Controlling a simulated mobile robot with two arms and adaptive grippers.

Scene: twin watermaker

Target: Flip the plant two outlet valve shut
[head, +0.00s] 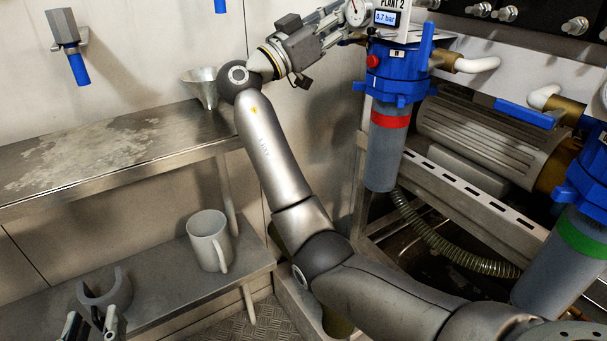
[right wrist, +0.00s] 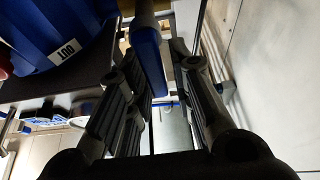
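The plant two unit (head: 386,62) has a blue head, a "PLANT 2" sign, a small display reading 0.7 bar and a red-banded grey canister. My right gripper (head: 335,18) is at its upper left, beside the gauge. In the right wrist view, a blue valve handle (right wrist: 148,62) lies between the spread fingers of my right gripper (right wrist: 162,78), beside the housing's "OUT" label (right wrist: 66,52). The fingers do not look closed on it. I cannot make out this handle in the head view. My left gripper (head: 93,325) is open and empty at the lower left.
A grey C-shaped piece (head: 104,289) and a mug (head: 209,240) stand on the lower shelf; a funnel (head: 200,88) is on the upper shelf. An upright blue handle (head: 426,46) is right of the plant two head. A green-banded unit (head: 583,237) stands at right.

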